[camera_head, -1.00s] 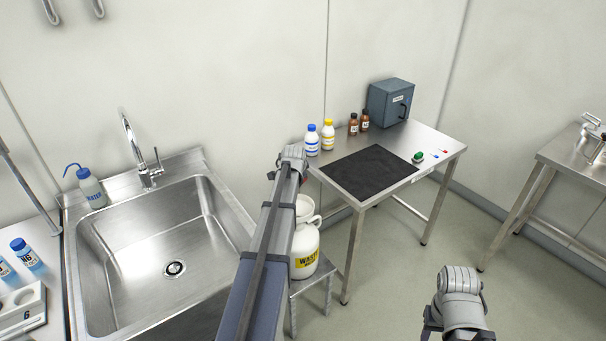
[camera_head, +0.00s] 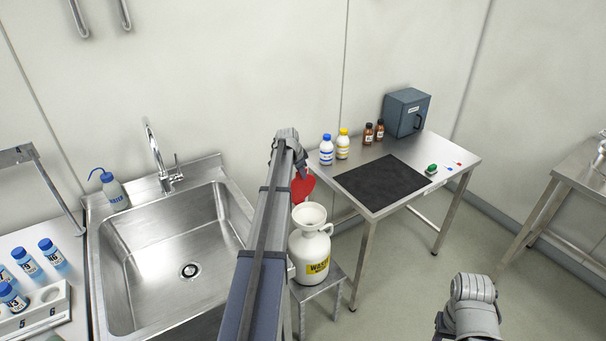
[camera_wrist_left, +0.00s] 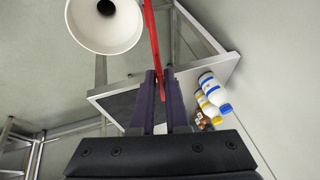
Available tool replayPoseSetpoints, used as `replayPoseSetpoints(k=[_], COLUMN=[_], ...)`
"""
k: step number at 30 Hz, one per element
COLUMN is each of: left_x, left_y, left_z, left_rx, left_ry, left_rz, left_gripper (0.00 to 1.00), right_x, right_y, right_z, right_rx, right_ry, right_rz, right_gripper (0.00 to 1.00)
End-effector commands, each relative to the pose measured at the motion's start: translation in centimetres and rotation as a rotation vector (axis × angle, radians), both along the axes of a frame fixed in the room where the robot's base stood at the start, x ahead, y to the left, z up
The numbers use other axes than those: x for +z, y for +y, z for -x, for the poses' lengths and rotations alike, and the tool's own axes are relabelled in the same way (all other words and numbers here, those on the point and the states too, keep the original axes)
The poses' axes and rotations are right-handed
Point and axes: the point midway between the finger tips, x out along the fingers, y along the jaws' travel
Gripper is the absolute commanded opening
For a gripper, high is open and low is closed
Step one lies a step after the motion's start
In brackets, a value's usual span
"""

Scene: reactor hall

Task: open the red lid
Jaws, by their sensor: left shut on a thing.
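The red lid (camera_head: 303,187) stands raised, roughly upright, above the back of the white funnel (camera_head: 309,214) on the white waste jug (camera_head: 310,249). My left arm partly covers the lid. In the left wrist view the lid (camera_wrist_left: 152,45) shows edge-on as a thin red strip between my fingers, beside the open funnel mouth (camera_wrist_left: 105,22). My left gripper (camera_wrist_left: 158,78) is shut on the lid; its fingers are mostly hidden in the head view. A part of my right arm shows at lower right in the head view, its jaws out of sight.
The jug stands on a small metal stool (camera_head: 322,290) between the sink (camera_head: 165,262) and a steel table (camera_head: 440,163). Floor right of the stool is clear.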

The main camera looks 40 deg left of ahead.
Motion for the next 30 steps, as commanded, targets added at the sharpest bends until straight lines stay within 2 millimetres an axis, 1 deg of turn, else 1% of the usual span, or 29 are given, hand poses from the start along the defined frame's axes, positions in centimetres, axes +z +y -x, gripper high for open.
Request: replayPoseSetpoints(k=[1,8,9,15,25,30], left_x=[0.0,0.0,0.1,0.0,0.2,1.3], left_y=[0.3,0.3,0.3,0.2,0.0,0.0], left_z=[0.0,-0.1,-0.1,-0.1,0.0,0.5], left_rx=[0.001,0.001,0.001,0.0,0.0,0.0], left_ry=[-0.002,-0.002,-0.002,-0.002,-0.001,-0.001], left_rz=[-0.007,-0.008,-0.008,-0.005,-0.003,-0.003], left_gripper=[0.0,0.0,0.16,0.38,0.38,0.38], right_x=[0.0,0.0,0.0,0.0,0.2,1.3], right_y=[0.0,0.0,0.0,0.0,0.0,0.0], right_z=[0.0,0.0,0.0,0.0,0.0,0.0], right_rx=[0.0,0.0,0.0,0.0,0.0,0.0], right_ry=[0.0,0.0,0.0,0.0,0.0,0.0], right_rz=[0.0,0.0,0.0,0.0,0.0,0.0], right_gripper=[0.5,0.5,0.5,0.5,0.5,0.5])
